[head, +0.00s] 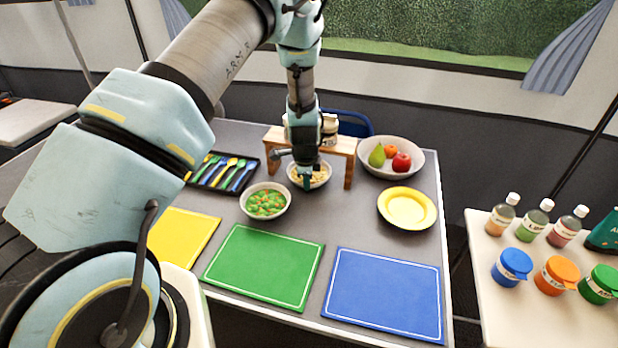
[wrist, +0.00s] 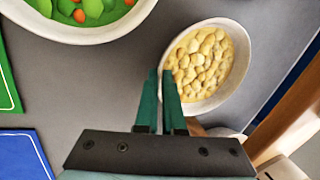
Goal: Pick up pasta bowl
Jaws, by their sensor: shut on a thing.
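The pasta bowl (head: 321,177) is a small white bowl of pale yellow pasta, standing near the front of the wooden riser in the head view. In the wrist view, the pasta bowl (wrist: 210,62) is at the upper right, with its pasta in full sight. My gripper (head: 307,181) reaches down over the bowl in the head view and hides part of it. In the wrist view, my gripper (wrist: 161,84) has its teal fingers on either side of the bowl's near-left rim, shut on it. I cannot tell whether the bowl is raised off the table.
A bowl of green vegetables (head: 265,202) stands close on the left. The wooden riser (head: 349,150) is just behind. A fruit bowl (head: 408,166) and yellow plate (head: 407,209) stand to the right, a cutlery tray (head: 213,184) to the left. Green (head: 264,268) and blue (head: 383,294) mats lie in front.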

